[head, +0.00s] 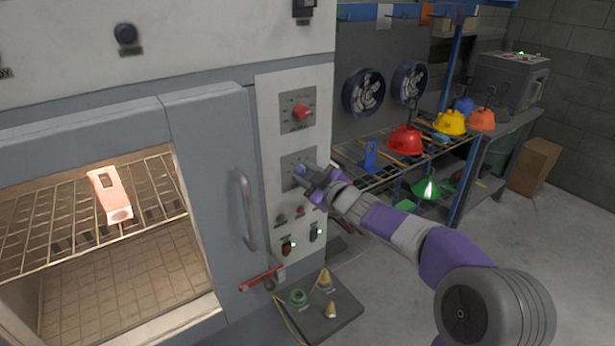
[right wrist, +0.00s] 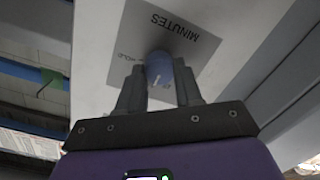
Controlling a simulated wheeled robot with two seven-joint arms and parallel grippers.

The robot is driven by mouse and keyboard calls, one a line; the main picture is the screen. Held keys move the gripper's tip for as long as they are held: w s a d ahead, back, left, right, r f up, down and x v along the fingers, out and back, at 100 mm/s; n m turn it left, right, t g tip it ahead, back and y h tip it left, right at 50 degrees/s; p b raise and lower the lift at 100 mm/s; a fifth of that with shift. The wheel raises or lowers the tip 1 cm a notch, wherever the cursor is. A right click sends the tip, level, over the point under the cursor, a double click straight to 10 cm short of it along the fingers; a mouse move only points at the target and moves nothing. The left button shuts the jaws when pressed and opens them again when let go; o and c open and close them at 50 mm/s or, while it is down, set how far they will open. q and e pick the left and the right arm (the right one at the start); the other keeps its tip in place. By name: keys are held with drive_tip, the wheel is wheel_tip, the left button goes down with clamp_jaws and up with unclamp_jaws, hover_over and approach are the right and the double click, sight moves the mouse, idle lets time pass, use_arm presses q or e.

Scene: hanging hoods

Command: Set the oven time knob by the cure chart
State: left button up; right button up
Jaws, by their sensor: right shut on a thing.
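The oven (head: 205,135) stands at the left with a grey door and a handle (head: 247,210). Its control panel has a red knob (head: 302,112) on an upper plate and a blue knob (head: 299,170) on a lower plate. In the right wrist view the blue time knob (right wrist: 159,72) sits on a plate marked MINUTES (right wrist: 172,28). My right gripper (right wrist: 159,88) is shut on this knob, with a finger on each side; it also shows in the head view (head: 312,180). The dial marks are too small to read. The cure chart cannot be made out. My left gripper is out of view.
A pinkish part (head: 110,195) lies on the lit oven rack. Below the panel are small switches and a dark board (head: 335,312) with cones. A shelf at the right holds red (head: 405,140), yellow (head: 450,122) and green (head: 430,188) hoods.

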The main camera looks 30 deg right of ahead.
drive_tip(key=o, duration=1)
drive_tip(key=shift+o, duration=0.2)
drive_tip(key=s+p, duration=0.1)
drive_tip(key=s, duration=0.6)
drive_tip(key=shift+s+d+r, duration=0.25)
drive_tip(key=shift+s+d, duration=0.05)
drive_tip(key=shift+d, duration=0.05)
